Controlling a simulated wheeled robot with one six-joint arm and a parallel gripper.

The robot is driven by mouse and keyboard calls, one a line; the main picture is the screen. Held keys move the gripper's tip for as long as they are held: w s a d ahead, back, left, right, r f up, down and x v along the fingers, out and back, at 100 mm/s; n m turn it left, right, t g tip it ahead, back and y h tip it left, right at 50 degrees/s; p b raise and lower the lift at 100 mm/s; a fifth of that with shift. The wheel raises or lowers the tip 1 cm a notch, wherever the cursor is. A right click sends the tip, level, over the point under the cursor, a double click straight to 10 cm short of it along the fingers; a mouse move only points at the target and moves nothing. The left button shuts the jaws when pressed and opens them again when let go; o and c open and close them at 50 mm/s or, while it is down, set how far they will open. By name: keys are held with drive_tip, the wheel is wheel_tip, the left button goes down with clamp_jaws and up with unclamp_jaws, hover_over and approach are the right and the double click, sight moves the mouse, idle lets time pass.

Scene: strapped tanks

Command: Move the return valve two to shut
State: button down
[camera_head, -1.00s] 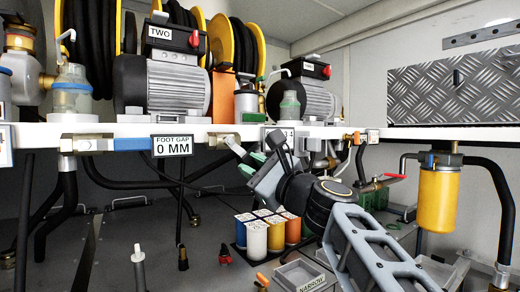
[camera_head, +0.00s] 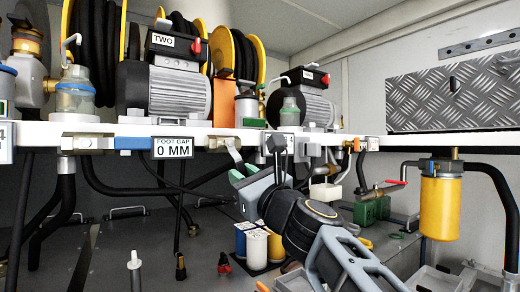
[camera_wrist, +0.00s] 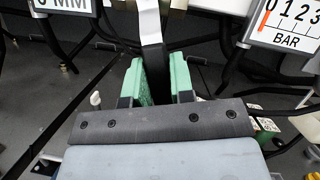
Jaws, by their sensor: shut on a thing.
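A pale metal lever (camera_head: 233,152) hangs from the shelf's front edge, right of the "FOOT GAP 0 MM" sign and below the pump marked TWO (camera_head: 172,75). It looks like the return valve two handle, but I see no label naming it. My gripper (camera_head: 240,177) has green fingers and is at the lever's lower end. In the wrist view, the lever (camera_wrist: 150,25) runs down between the green fingers of my gripper (camera_wrist: 160,82), with a dark part between them. My gripper is shut on it. The valve body is hidden or unclear.
The white shelf (camera_head: 60,132) runs above my gripper. Black hoses (camera_head: 120,188) hang beneath it. A red-handled valve (camera_head: 383,189) and a yellow filter (camera_head: 441,202) are on the right. Several coloured cans (camera_head: 257,246) stand below my gripper, partly behind my arm.

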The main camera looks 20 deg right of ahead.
drive_tip(key=shift+s+a+f+m+h+b, duration=0.15)
drive_tip(key=shift+a+m+b, duration=0.15)
drive_tip(key=shift+m, duration=0.2)
drive_tip(key=shift+s+a+f+m+h+b, duration=0.15)
drive_tip(key=shift+a+m+b, duration=0.15)
drive_tip(key=shift+m, duration=0.2)
drive_tip(key=shift+a+r+m+t+h, duration=0.25)
drive_tip(key=shift+m+t+h, duration=0.2)
drive_tip(key=shift+m, duration=0.65)
drive_tip(key=c, duration=0.9)
unclamp_jaws()
drive_tip(key=shift+f, duration=0.1)
